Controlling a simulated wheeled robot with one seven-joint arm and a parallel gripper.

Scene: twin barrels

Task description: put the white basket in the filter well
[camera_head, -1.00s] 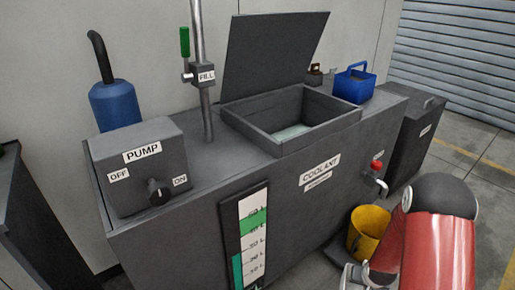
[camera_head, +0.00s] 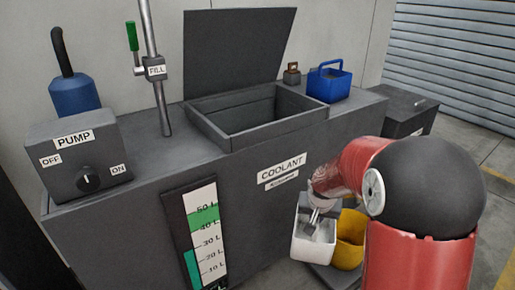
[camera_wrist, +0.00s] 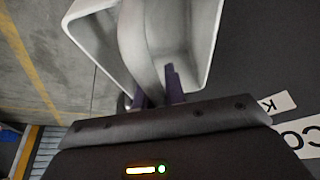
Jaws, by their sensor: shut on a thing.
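The white basket (camera_head: 313,240) hangs from my gripper (camera_head: 316,212) in front of the coolant tank, below the COOLANT label. In the wrist view my gripper (camera_wrist: 158,95) is shut on the basket's upright grey-white middle part, and the basket's white wall (camera_wrist: 205,40) fills the top. The filter well (camera_head: 258,133) is the open box in the tank top, with its dark lid (camera_head: 236,55) standing up behind it. The well's inside looks empty, but its floor is partly hidden. The basket is lower than the well and to its right.
A yellow bucket (camera_head: 350,240) stands just right of the basket. A blue basket (camera_head: 329,85) and a small dark object (camera_head: 292,74) sit on the tank top right of the well. The fill pipe (camera_head: 158,90) and pump box (camera_head: 80,160) are left.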

